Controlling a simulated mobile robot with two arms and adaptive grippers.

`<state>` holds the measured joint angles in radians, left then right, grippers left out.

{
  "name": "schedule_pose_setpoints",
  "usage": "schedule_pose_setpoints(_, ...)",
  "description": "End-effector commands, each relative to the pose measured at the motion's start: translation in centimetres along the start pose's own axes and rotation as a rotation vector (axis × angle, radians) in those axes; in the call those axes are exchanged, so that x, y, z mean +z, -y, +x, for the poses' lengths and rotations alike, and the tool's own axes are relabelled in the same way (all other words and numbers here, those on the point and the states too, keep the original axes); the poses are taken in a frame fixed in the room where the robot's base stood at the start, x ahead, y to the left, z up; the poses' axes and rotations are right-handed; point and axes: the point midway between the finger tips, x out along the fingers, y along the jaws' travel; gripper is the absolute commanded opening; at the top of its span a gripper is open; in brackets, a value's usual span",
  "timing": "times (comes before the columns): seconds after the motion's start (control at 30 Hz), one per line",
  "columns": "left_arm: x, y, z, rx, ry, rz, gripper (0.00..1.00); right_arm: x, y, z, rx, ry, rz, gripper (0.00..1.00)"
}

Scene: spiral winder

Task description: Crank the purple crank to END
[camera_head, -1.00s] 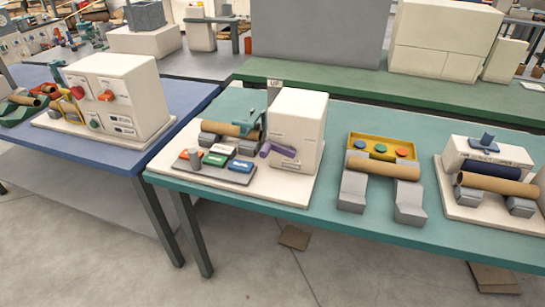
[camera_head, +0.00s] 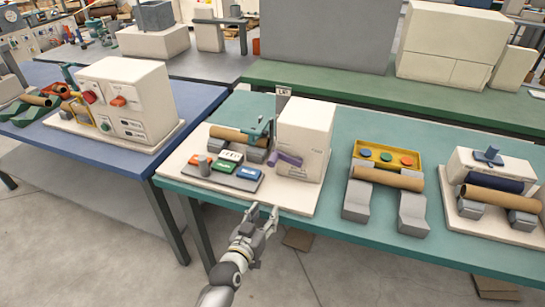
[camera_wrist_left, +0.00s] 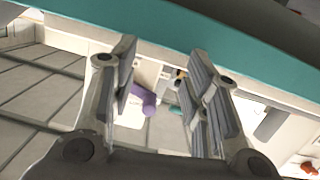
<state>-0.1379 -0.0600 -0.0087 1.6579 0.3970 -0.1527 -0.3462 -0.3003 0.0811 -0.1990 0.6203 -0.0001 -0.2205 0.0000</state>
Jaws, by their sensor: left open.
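The purple crank (camera_head: 287,159) sticks out from the left side of the cream winder housing (camera_head: 306,130) on the teal table. My left gripper (camera_head: 263,210) is at the table's front edge, in front of and below the crank, with its fingers apart and empty. In the left wrist view the crank (camera_wrist_left: 143,99) shows between the two open fingers (camera_wrist_left: 164,70), beyond them and not touched. An END mark cannot be read. My right gripper is not in view.
Left of the crank stand a grey block with green, white and blue labelled pieces (camera_head: 225,168) and a cardboard tube (camera_head: 238,135) on supports. A small sign (camera_head: 283,91) stands behind the housing. A yellow tray (camera_head: 386,156) and another tube (camera_head: 388,179) lie to the right.

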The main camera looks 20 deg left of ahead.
Motion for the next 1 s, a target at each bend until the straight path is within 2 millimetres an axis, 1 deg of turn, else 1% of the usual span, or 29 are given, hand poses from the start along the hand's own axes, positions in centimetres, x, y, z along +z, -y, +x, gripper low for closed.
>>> schedule_pose_setpoints(0.03,-3.4,0.1,-0.1,-0.005,-0.059,-0.005,0.43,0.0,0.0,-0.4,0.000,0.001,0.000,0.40)
schedule_pose_setpoints(0.1,-6.7,0.1,-0.2,-0.009,-0.119,-0.012,0.43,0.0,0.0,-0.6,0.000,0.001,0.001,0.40)
schedule_pose_setpoints(0.2,-9.5,0.2,-0.6,-0.013,-0.173,-0.015,0.43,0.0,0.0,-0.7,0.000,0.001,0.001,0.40)
schedule_pose_setpoints(0.23,-9.9,0.3,-0.6,-0.013,-0.182,-0.016,0.43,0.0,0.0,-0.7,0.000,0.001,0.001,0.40)
schedule_pose_setpoints(0.3,-10.5,0.3,-0.5,-0.014,-0.192,-0.017,0.43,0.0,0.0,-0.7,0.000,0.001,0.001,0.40)
schedule_pose_setpoints(0.37,-10.6,0.3,-0.1,-0.014,-0.194,-0.017,0.43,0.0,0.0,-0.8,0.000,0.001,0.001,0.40)
schedule_pose_setpoints(0.47,-10.9,0.3,1.1,-0.014,-0.194,-0.016,0.43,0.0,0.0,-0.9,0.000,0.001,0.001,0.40)
schedule_pose_setpoints(0.8,-12.0,0.4,7.0,-0.014,-0.193,-0.015,0.43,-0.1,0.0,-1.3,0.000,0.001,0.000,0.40)
schedule_pose_setpoints(1.0,-12.2,0.5,9.2,-0.014,-0.191,-0.014,0.43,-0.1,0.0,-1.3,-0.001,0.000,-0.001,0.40)
